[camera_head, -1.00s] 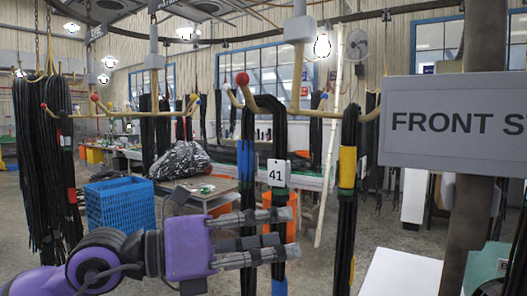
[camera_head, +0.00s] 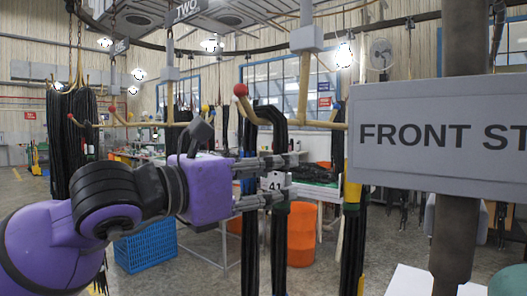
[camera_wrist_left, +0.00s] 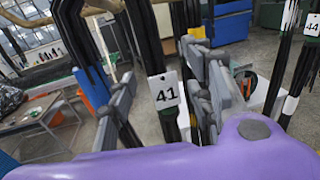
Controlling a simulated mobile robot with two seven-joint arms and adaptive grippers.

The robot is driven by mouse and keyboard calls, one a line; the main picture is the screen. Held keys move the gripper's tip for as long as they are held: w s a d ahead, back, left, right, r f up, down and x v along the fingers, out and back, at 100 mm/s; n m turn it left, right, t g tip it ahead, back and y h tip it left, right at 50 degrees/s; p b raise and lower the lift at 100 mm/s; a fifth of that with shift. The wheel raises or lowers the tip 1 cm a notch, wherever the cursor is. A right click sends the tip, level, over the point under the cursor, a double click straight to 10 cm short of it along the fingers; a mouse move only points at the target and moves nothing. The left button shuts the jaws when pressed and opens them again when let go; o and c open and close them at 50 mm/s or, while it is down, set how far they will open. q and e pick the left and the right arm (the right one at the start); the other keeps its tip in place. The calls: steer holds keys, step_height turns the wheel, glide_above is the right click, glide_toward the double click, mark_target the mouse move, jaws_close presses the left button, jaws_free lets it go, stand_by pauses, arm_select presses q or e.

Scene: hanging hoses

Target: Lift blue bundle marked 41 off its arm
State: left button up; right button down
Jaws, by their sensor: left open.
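The bundle marked 41 (camera_head: 278,232) is a loop of black hoses hanging over a tan arm (camera_head: 256,115) with a red ball tip. A blue band shows on its left strand, partly behind my gripper. Its white tag 41 (camera_head: 275,182) sits between the fingers in the head view, partly covered. My left gripper (camera_head: 288,177) is open at tag height, its fingers reaching across the bundle. In the left wrist view, the tag (camera_wrist_left: 164,91) and black hoses lie between the spread fingers of the gripper (camera_wrist_left: 160,68). Whether a finger touches the hoses I cannot tell.
A yellow-banded bundle (camera_head: 352,192) hangs close on the right. The FRONT sign (camera_head: 440,138) and its post fill the right side. A tag 44 (camera_wrist_left: 312,24) shows in the wrist view. A blue crate (camera_head: 147,246) and orange bin (camera_head: 301,235) stand on the floor.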

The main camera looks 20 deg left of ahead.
mark_target(276, 172)
arm_select(q)
steer(key=x, duration=0.3)
steer(key=shift+w+d+p, duration=0.1)
steer(key=shift+w+p, duration=0.15)
steer(key=shift+p, duration=0.1)
jaws_close()
steer(key=shift+r, duration=0.15)
